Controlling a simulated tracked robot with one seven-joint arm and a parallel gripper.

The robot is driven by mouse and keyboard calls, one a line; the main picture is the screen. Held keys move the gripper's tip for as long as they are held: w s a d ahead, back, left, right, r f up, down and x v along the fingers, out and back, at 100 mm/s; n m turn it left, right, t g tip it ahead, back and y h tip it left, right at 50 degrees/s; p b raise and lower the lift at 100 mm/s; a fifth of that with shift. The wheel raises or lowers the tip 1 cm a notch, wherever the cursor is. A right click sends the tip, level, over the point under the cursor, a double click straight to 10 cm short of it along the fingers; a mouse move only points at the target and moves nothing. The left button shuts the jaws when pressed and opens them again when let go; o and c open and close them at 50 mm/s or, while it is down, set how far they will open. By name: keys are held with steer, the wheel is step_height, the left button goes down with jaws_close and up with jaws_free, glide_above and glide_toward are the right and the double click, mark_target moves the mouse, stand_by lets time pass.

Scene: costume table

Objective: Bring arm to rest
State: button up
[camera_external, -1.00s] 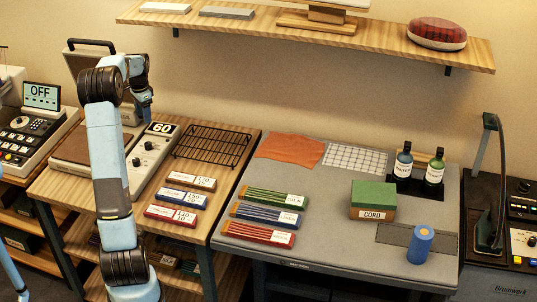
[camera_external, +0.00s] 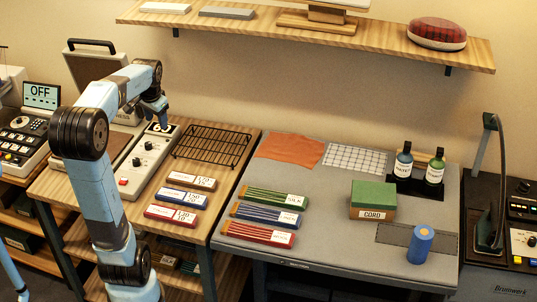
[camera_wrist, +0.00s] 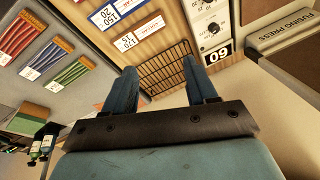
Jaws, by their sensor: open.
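My light-blue arm rises from the lower left of the outside view and bends at a dark elbow. My gripper (camera_external: 160,122) hangs at its end over the far end of the grey control box (camera_external: 148,158), partly covering its number display. In the wrist view my gripper (camera_wrist: 163,78) shows two blue fingers spread apart with nothing between them. Behind the fingers lies the black wire rack (camera_wrist: 165,65), empty. The control box (camera_wrist: 207,18) is also in the wrist view, its display upside down. Whether the fingers touch anything is not clear, but they appear to be above the bench.
Labelled packs (camera_external: 181,198) lie on the wooden bench. Coloured bundles (camera_external: 265,213), a green-lidded box (camera_external: 373,199), bottles (camera_external: 403,163) and a blue roll (camera_external: 421,244) are on the grey table. A wall shelf (camera_external: 245,24) runs above.

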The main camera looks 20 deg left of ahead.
steer(key=s+d+f+n+t, duration=0.1)
steer(key=s+d, duration=0.2)
steer(key=s, duration=0.7)
steer(key=s+d+f+n+t+h, duration=0.1)
steer(key=s+d, duration=0.3)
steer(key=s, duration=0.6)
steer(key=shift+f+n+t, duration=0.4)
steer(key=shift+n, duration=0.3)
stand_by(1.2)
